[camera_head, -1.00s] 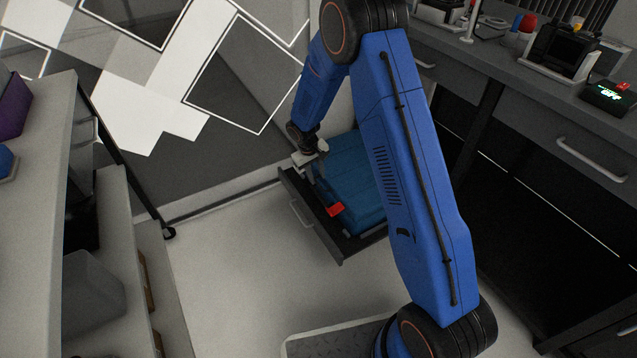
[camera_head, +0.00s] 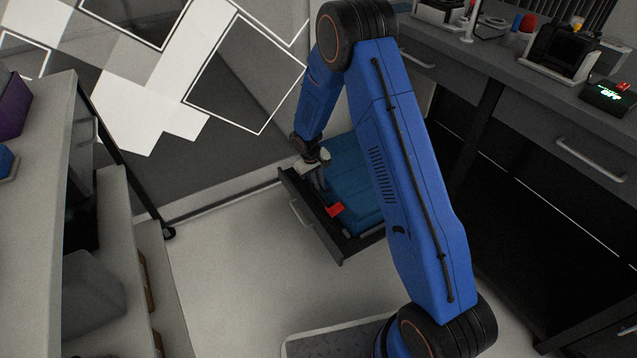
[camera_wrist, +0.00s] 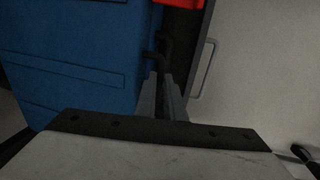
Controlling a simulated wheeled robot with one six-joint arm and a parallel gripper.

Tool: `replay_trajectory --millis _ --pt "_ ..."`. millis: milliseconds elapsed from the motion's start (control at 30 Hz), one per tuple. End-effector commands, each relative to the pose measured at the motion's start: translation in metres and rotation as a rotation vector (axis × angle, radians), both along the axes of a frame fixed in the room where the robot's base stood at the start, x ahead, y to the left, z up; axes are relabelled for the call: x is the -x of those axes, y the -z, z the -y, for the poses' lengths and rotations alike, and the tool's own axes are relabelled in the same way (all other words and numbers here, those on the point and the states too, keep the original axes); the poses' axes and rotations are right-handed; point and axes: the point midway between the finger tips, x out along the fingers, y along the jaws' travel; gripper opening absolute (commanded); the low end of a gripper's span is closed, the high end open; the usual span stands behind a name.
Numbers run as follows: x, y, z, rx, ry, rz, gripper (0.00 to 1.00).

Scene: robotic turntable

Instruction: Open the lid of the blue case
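The blue case (camera_head: 352,180) lies in an open dark drawer (camera_head: 343,248), and its lid looks closed. A red part (camera_head: 335,210) shows on its near side. My gripper (camera_head: 321,180) is low over the drawer, beside the case's left side. In the wrist view the case (camera_wrist: 75,50) fills the upper left. My two fingers (camera_wrist: 161,85) point past its edge, close together with a narrow gap. A dark bent piece (camera_wrist: 163,45) on the case's side is just beyond the fingertips. I cannot tell whether they touch or hold it. My arm hides the case's right part.
The drawer's front has a handle (camera_head: 300,213). A grey counter (camera_head: 520,85) runs along the right with devices on it. A shelf unit (camera_head: 45,170) stands at the left. The light floor (camera_head: 225,270) between is clear.

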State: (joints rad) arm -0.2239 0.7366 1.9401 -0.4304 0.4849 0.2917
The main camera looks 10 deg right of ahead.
Motion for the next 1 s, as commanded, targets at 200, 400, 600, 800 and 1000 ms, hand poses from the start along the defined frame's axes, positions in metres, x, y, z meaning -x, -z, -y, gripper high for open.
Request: replay_trajectory --millis 200,400,600,800,1000 --pt "-0.001 -0.005 0.001 -0.011 0.001 -0.002 0.00" --pt "-0.002 -0.022 0.005 -0.054 0.002 -0.014 0.00" --pt "-0.005 -0.052 0.013 -0.133 0.004 -0.039 0.00" --pt "-0.009 -0.087 0.026 -0.232 0.004 -0.071 0.00" --pt "-0.016 -0.126 0.046 -0.345 0.004 -0.107 0.00"
